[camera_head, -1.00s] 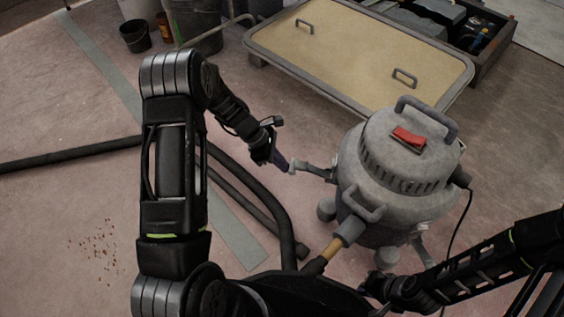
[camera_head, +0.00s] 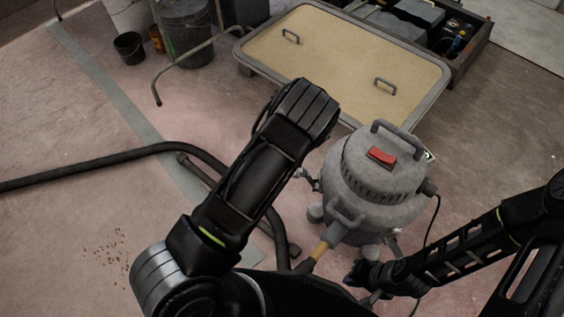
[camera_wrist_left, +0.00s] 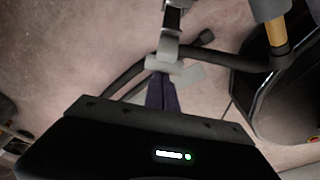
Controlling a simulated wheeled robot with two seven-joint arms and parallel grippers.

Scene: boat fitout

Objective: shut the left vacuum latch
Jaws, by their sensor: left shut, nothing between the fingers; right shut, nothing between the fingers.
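The grey vacuum (camera_head: 372,190) stands on the floor right of my left forearm, with a red switch on its lid. Its left latch (camera_head: 312,181) shows only in part beside that forearm. In the left wrist view, a grey latch lever with a pale crossbar (camera_wrist_left: 165,63) lies directly ahead of my left gripper (camera_wrist_left: 162,82). Its dark fingers are shut and empty, at or touching the crossbar; I cannot tell contact for certain. The head view hides this gripper behind its arm. My right gripper (camera_head: 356,278) is shut and empty, low beside the vacuum's base.
A black hose (camera_head: 110,158) runs across the floor at the left. A framed tan panel (camera_head: 340,62) with two handles lies behind the vacuum. Buckets (camera_head: 129,47) stand at the back left. A black cord (camera_head: 431,235) hangs at the vacuum's right. The left floor is mostly clear.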

